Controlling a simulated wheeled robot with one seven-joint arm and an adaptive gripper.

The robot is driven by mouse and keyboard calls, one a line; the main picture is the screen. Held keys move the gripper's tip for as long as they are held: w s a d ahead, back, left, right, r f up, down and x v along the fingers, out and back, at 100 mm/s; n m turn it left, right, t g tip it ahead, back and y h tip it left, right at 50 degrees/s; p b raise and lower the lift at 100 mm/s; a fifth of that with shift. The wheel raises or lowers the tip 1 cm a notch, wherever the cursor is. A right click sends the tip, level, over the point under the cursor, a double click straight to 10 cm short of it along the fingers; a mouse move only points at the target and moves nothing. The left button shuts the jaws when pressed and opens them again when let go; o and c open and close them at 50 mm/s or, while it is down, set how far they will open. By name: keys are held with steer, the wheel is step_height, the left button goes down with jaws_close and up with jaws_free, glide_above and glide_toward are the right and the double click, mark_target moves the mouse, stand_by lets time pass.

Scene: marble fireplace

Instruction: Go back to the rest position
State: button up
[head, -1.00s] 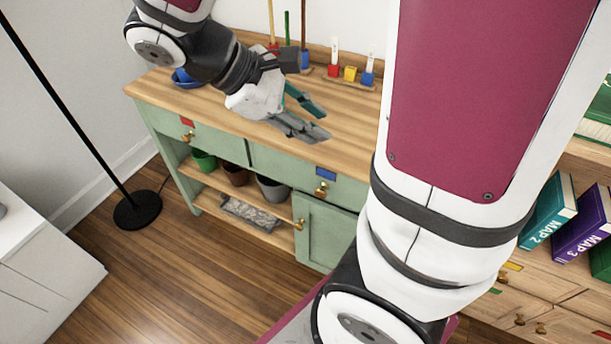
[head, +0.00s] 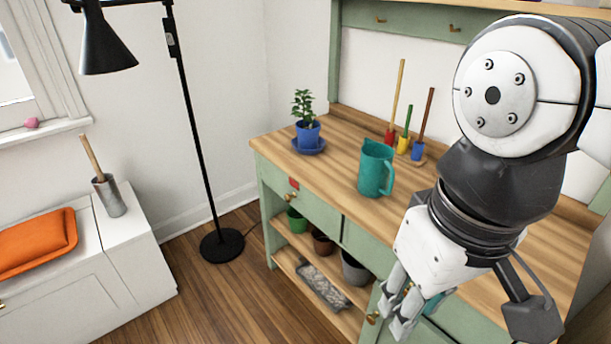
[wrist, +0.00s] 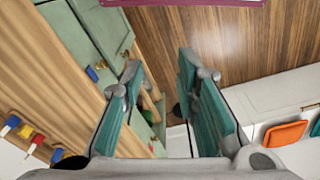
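My gripper (head: 412,304) hangs pointing down in front of the green workbench (head: 318,213), at its front edge in the head view. In the wrist view my gripper (wrist: 160,78) has its two teal-padded fingers spread well apart, with nothing between them. My folded arm covers the right part of the head view and hides some of the bench.
A teal pitcher (head: 376,170) and a potted plant (head: 307,128) stand on the bench top. A black floor lamp (head: 222,244) stands left of the bench. A white cabinet (head: 140,245) is further left; wooden floor lies between.

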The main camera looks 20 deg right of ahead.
stand_by(0.4)
step_height(320, 180, up, 18)
steer(key=t+p, duration=0.3)
steer(key=p, duration=1.3)
